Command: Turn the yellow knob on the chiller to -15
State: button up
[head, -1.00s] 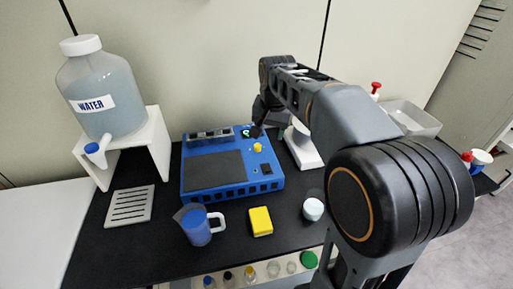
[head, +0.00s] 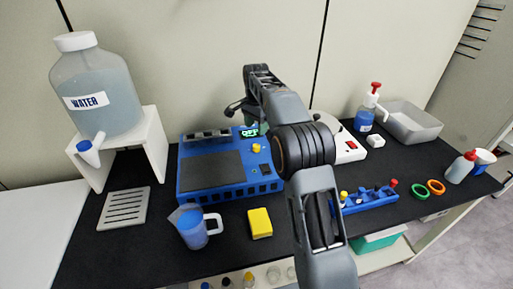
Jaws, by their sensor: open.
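The chiller is a blue box (head: 200,193) with a dark grey top panel, on the black bench left of centre in the head view. Its yellow knob (head: 256,148) stands at the upper right of its top, just below a small lit green display (head: 250,132) that is too small to read surely. My gripper (head: 237,107) is above the chiller's back right part, behind and above the knob, apart from it. It is open and nothing shows in it; my arm partly hides it.
A water jug (head: 98,85) on a white stand is at left. A blue measuring cup (head: 190,228) and a yellow block (head: 260,223) stand before the chiller. A white device (head: 347,148), a blue rack (head: 370,200) and a grey bin (head: 412,122) are at right.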

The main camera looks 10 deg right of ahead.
aim_at(256, 145)
notch_tip(256, 145, down, 9)
jog(key=shift+f+b, duration=0.2)
jog(key=shift+b, duration=0.3)
jog(key=c, duration=0.9)
